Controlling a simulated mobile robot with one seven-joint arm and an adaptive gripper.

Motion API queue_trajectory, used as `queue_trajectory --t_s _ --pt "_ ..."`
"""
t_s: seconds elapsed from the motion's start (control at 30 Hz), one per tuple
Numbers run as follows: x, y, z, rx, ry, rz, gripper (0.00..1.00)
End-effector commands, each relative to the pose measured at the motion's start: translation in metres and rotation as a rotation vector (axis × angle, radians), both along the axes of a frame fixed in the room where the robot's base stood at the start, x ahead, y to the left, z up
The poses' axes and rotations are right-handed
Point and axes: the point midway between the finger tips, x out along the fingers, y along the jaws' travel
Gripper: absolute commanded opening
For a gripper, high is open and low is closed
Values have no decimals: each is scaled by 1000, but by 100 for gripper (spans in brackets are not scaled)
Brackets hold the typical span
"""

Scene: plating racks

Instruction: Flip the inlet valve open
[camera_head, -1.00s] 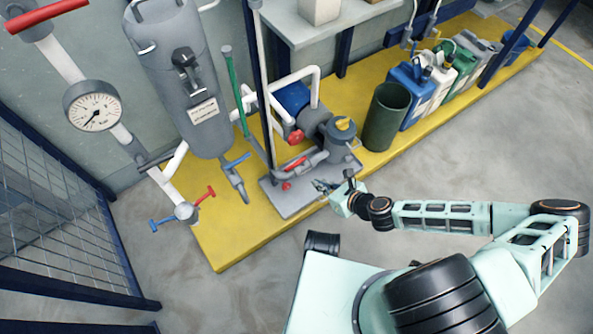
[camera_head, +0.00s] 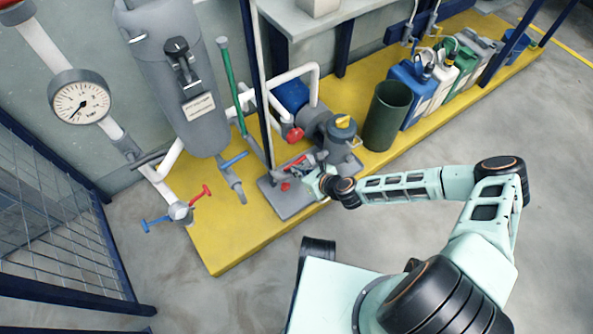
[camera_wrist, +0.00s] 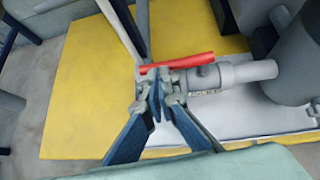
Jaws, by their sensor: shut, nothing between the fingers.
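A red lever handle (camera_head: 296,161) sits on a grey pipe valve low beside the pump, above a grey base plate. In the wrist view the red lever (camera_wrist: 178,62) runs left to right, tilted slightly, roughly in line with the grey pipe (camera_wrist: 240,72) below it. The fingers hide part of the valve body.
A grey pot with a yellow knob (camera_head: 343,130) and a red round knob (camera_head: 294,134) are close to the valve. A dark green bin (camera_head: 387,115) stands to the right. A blue lever (camera_head: 234,160) and a thin upright post stand to the left. The front yellow platform (camera_head: 225,245) is clear.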

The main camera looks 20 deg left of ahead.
Motion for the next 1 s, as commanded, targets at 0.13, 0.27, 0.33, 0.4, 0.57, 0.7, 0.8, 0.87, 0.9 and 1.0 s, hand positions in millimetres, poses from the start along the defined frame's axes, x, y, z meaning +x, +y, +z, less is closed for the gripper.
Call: queue_trajectory --t_s 0.13,0.27,0.33,0.4,0.57,0.7,0.8,0.87,0.9,1.0 --pt "0 0 0 0 0 0 0" --pt "0 0 0 0 0 0 0" --pt "1 3 -1 1 -1 0 0" --pt "3 8 -2 1 0 -1 0" --pt "6 14 -2 0 -1 1 0" --pt "6 14 -1 1 -1 1 0" --pt "6 14 -1 1 -1 1 0" --pt "6 14 -1 1 0 2 0" --pt "6 14 -1 1 0 2 0" --pt "7 13 0 1 1 3 0"
